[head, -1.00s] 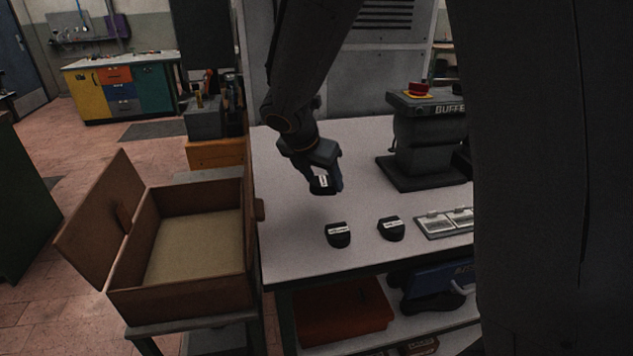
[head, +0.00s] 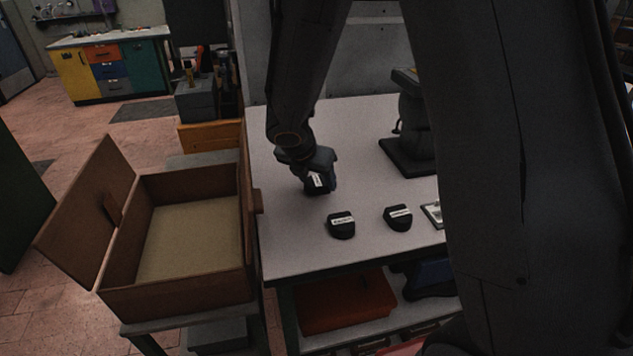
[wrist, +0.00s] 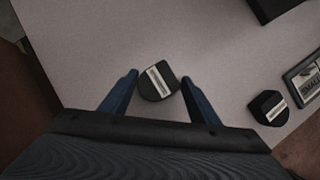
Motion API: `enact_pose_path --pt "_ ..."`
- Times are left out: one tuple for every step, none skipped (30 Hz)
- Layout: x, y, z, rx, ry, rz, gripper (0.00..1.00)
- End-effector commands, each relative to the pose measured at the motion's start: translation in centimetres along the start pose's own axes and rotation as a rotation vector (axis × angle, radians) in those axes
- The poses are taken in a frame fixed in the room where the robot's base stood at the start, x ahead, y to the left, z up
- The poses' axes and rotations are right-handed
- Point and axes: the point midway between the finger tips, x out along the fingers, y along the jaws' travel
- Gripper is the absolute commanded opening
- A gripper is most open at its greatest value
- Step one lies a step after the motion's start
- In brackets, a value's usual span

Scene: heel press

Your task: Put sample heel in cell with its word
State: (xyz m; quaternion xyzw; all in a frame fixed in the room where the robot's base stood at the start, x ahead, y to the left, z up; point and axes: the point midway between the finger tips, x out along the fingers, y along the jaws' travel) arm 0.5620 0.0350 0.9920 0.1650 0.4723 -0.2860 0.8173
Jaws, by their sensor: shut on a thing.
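A black heel with a white label (head: 318,181) is between the fingers of my gripper (head: 319,184) over the left part of the table. The wrist view shows this heel (wrist: 158,84) between the two blue fingers of my gripper (wrist: 159,80). Its label is too small to read, and I cannot tell whether it touches the table. Two similar labelled heels, one nearer the middle (head: 341,226) and one to its right (head: 397,218), lie on the table nearer the front edge. The plate with cells (head: 433,214) is mostly hidden by my arm; in the wrist view one cell reads "SMALL" (wrist: 309,88).
The pale table (head: 285,235) is clear at its left front. An open brown box (head: 170,298) stands left of the table. A dark machine (head: 408,158) stands at the back right, partly hidden by my arm.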

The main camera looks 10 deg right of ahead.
Motion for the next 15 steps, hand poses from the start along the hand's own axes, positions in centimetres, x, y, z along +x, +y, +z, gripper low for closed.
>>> enact_pose_path --pt "0.49 0.01 -0.30 -0.001 0.001 0.000 0.32" --pt "0.64 0.03 -0.38 -0.001 0.001 0.000 0.32" --pt "0.76 0.03 -0.45 0.000 0.001 0.001 0.32" --pt "0.80 0.03 -0.48 0.000 0.001 0.001 0.32" --pt "0.80 0.04 -0.47 0.000 0.000 0.001 0.32" --pt "0.78 0.04 -0.46 0.001 0.000 0.001 0.32" --pt "0.76 0.04 -0.45 0.001 0.000 0.001 0.32" --pt "0.75 0.04 -0.44 0.001 0.000 0.001 0.32" --pt "0.75 0.04 -0.43 0.001 0.000 0.001 0.32" --pt "0.75 0.04 -0.43 0.001 0.000 0.001 0.32" --pt "0.78 0.04 -0.45 0.001 0.000 0.001 0.32" --pt "0.87 0.05 -0.49 0.001 0.000 0.001 0.32" --pt "0.97 0.05 -0.54 0.001 0.000 0.001 0.32" --pt "1.06 0.05 -0.59 0.001 0.000 0.001 0.32" --pt "1.01 0.04 -0.57 0.001 0.000 0.001 0.61"
